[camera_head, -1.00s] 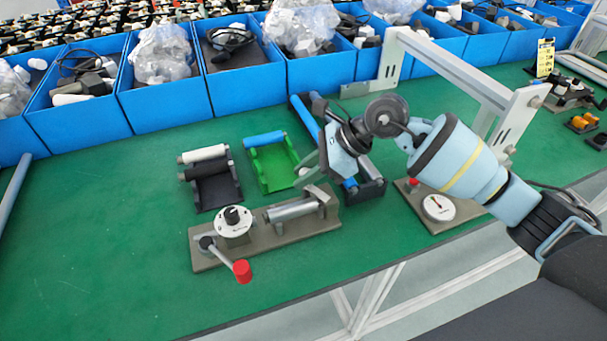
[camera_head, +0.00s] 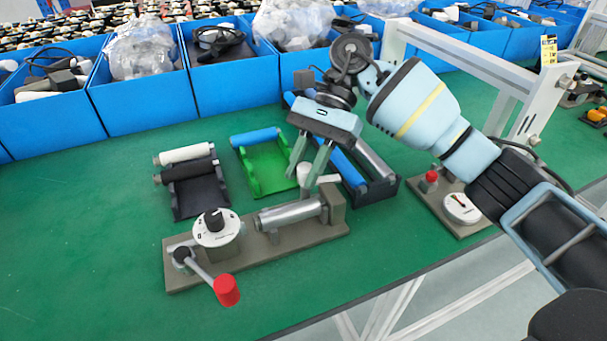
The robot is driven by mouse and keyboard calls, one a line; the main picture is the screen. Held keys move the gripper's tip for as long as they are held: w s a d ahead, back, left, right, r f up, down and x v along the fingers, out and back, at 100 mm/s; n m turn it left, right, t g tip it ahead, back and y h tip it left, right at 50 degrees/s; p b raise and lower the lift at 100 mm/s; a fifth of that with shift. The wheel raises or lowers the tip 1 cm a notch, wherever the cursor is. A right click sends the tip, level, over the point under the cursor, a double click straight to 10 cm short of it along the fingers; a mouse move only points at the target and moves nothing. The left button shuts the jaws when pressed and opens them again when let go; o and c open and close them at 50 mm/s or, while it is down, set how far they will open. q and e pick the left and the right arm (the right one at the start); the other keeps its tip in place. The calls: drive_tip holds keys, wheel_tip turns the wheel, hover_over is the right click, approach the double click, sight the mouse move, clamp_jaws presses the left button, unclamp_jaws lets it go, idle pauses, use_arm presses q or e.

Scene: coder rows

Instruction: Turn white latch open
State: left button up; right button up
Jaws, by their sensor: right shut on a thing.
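A grey fixture (camera_head: 285,245) lies on the green bench. It carries a white dial (camera_head: 217,228), a metal cylinder (camera_head: 290,215) and a crank with a red knob (camera_head: 227,290). The white latch (camera_head: 304,172) is a small white knob standing up near the cylinder's right end, with a pale lever beside it. My right gripper (camera_head: 301,180) points down with its two fingers on either side of the white latch, shut on it. The fingers partly hide the latch, so its exact angle is hard to tell. My left gripper is not in view.
Behind the fixture are a black roller stand (camera_head: 197,197), a green roller stand (camera_head: 266,170) and a dark stand (camera_head: 378,190) with blue and grey rollers. A gauge block (camera_head: 460,208) stands at right. Blue bins (camera_head: 150,104) line the back.

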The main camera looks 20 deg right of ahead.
drive_tip(key=shift+n+g+h+b, duration=0.4)
drive_tip(key=shift+n+g+h, duration=0.1)
drive_tip(key=shift+n, duration=0.7)
drive_tip(key=shift+g, duration=0.3)
drive_tip(key=o, duration=1)
drive_tip(key=shift+w, duration=0.1)
